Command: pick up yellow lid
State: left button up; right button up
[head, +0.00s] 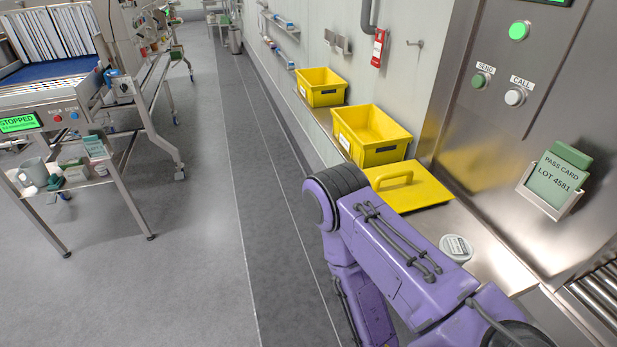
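The yellow lid (423,191) lies flat on the steel side bench, with a raised loop handle (392,181) on top. Its near left corner is partly hidden behind my purple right arm, which rises from the bottom right of the head view and bends in front of the bench. The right gripper is not visible; the arm's far end drops out of the bottom of the view. My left arm and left gripper are not in view. I see nothing holding the lid.
Behind the lid stand an open yellow bin (392,156) and a smaller yellow bin (322,97). A round grey-white labelled item (455,248) sits nearer on the bench (487,254). A steel panel (515,120) rises at right. The floor at left is clear up to a conveyor machine (60,90).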

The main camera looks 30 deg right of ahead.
aim_at(406, 186)
jog(key=u, duration=0.6)
jog(key=k, duration=0.55)
jog(key=z, duration=2.85)
jog(key=i, duration=0.5)
jog(key=u, duration=0.05)
